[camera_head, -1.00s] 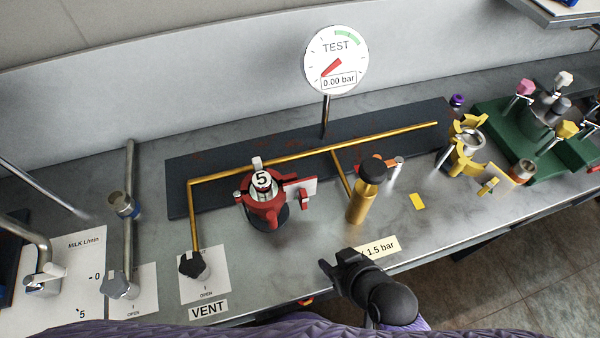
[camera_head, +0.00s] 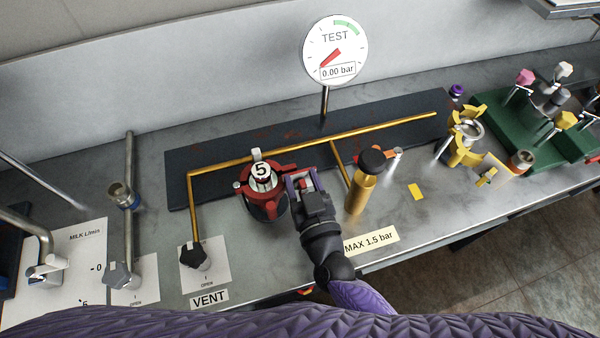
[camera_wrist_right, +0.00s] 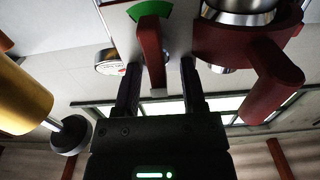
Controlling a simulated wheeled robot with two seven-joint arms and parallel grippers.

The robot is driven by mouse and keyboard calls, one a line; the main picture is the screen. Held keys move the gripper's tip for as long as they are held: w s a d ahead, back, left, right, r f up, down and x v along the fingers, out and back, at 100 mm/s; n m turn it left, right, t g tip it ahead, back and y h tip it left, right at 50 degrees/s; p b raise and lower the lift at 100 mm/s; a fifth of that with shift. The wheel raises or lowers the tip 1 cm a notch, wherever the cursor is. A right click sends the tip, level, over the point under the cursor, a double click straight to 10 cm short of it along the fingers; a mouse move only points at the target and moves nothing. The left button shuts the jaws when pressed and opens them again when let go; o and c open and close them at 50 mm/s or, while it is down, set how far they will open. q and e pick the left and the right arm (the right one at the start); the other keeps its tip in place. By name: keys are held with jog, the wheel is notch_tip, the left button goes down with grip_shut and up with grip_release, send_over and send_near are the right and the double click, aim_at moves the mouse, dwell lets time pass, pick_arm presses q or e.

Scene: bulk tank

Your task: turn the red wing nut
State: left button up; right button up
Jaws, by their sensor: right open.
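The red wing nut (camera_head: 306,184) sits at the right side of the red clamp (camera_head: 243,188), which is around the fitting marked 5 (camera_head: 262,171). In the right wrist view, a red wing (camera_wrist_right: 150,52) stands upright between the fingertips, in front of a plate with a green patch. My right gripper (camera_head: 303,181) is open at the wing nut, with one finger on each side of it; in the wrist view the fingers (camera_wrist_right: 160,76) show gaps to the wing. The gripper partly hides the nut in the head view. My left gripper is not in view.
A brass cylinder with a black knob (camera_head: 361,190) stands close to the right of my gripper. A brass pipe (camera_head: 290,154) runs behind, below the TEST gauge (camera_head: 335,50) reading 0.00 bar. The VENT valve (camera_head: 193,256) is at the left. Yellow clamp (camera_head: 460,154) stands at the right.

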jog(key=shift+x, duration=0.8)
grip_shut()
